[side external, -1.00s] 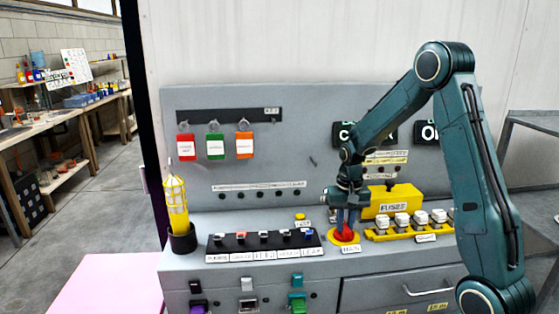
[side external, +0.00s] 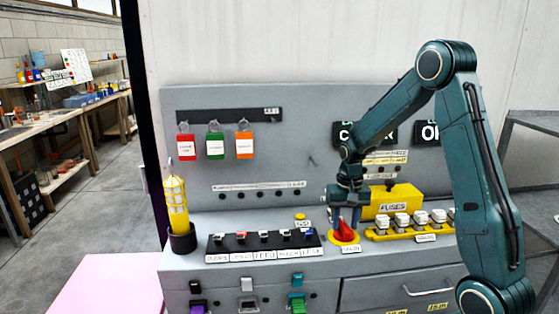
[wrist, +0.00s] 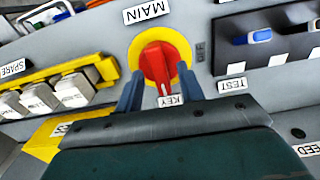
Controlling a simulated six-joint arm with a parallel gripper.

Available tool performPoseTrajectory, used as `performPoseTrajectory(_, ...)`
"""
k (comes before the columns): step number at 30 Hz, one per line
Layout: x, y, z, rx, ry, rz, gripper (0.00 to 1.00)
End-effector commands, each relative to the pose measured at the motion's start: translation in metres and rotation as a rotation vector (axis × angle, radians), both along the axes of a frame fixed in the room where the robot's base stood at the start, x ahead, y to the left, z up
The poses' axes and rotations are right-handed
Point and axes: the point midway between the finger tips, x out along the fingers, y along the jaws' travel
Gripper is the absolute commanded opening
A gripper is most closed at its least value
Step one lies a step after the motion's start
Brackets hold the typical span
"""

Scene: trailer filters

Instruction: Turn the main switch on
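The main switch (side external: 345,234) is a red knob on a yellow disc, on the sloping panel above the MAIN label (side external: 350,249). In the wrist view the red knob (wrist: 156,64) points roughly along the picture's vertical, with the MAIN label at its top and a KEY tag (wrist: 170,101) near its lower end. My gripper (side external: 346,218) is just above the switch. In the wrist view its two blue fingers (wrist: 159,80) are apart on either side of the knob's lower part, with visible gaps to it. Nothing is held.
The yellow fuse box (side external: 393,202) and a yellow rack of white-topped fuses (side external: 400,227) stand close to the right of the switch. A black switch strip (side external: 262,243) lies to the left, with a small yellow button (side external: 300,216) behind. Hanging tags (side external: 215,146) are up left.

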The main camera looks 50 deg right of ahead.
Motion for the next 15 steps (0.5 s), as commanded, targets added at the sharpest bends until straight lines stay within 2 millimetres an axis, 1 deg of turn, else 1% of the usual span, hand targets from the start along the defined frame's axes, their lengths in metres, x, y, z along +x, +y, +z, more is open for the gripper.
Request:
performPoseTrajectory(5,0.001,0.0,0.016,-0.002,-0.004,0.0,0.38)
performPoseTrajectory(8,0.001,0.0,0.029,-0.002,-0.004,0.0,0.38)
performPoseTrajectory(15,0.001,-0.001,0.07,-0.002,-0.005,0.0,0.38)
